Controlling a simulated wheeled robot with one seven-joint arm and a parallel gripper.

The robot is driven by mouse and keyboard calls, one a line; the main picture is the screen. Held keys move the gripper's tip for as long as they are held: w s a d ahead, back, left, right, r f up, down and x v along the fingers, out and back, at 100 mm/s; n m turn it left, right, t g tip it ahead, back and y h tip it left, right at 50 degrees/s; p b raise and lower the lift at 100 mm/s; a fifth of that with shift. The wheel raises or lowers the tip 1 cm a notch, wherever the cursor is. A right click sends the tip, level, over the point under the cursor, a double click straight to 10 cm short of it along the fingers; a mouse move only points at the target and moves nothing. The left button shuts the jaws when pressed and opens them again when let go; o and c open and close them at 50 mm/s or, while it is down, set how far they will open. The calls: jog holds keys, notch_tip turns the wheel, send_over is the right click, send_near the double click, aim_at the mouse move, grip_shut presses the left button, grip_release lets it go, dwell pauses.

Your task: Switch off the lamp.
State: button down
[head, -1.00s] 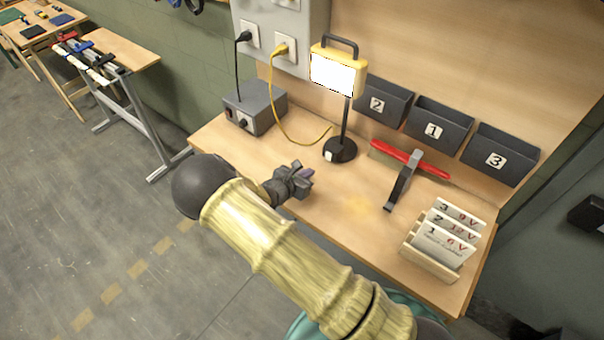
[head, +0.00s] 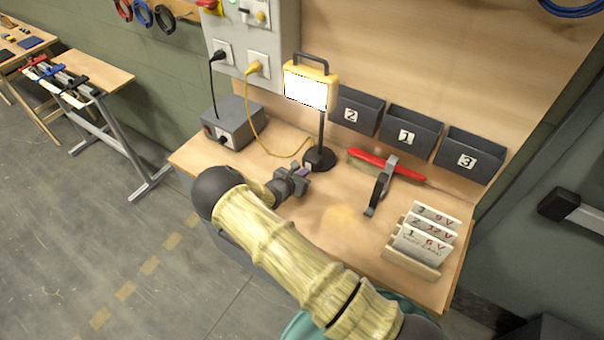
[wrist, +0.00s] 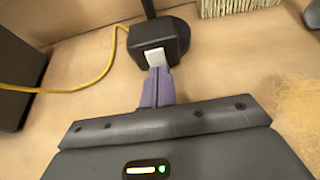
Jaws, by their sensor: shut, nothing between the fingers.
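The lamp (head: 306,90) stands on the workbench, its yellow-framed panel glowing white. Its dark pole rises from a round black base (head: 319,158). In the wrist view, a black box (wrist: 172,38) on the base carries a white switch (wrist: 155,57) facing my gripper. My gripper (head: 305,173) is shut and empty, low over the bench, just in front of the base. In the wrist view its purple fingertips (wrist: 157,74) lie right at the near edge of the switch. I cannot tell whether they touch it.
A yellow cord (head: 254,120) runs from a wall socket towards the lamp. A grey box (head: 233,122) stands left of it. A red-handled brush (head: 385,165) and a dark clamp-like tool (head: 378,190) lie to the right. Numbered bins (head: 410,130) hang behind; a card rack (head: 410,257) stands front right.

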jog(key=shift+f, duration=0.15)
jog(key=shift+w+d+f+t+h+b, duration=0.2)
jog(key=shift+t+h+b, duration=0.1)
jog(key=shift+b, duration=0.55)
jog(key=shift+d+b, duration=0.15)
jog(key=shift+b, duration=0.15)
jog(key=shift+a+r, duration=0.2)
jog(key=shift+r, duration=0.05)
jog(key=shift+w+d+r+p, duration=0.1)
jog(key=shift+w+r+p, duration=0.1)
jog(key=shift+r+p, duration=0.25)
jog(key=shift+d+r+p, duration=0.1)
jog(key=shift+r+p, duration=0.3)
jog(key=shift+r, duration=0.15)
jog(key=shift+s, duration=0.1)
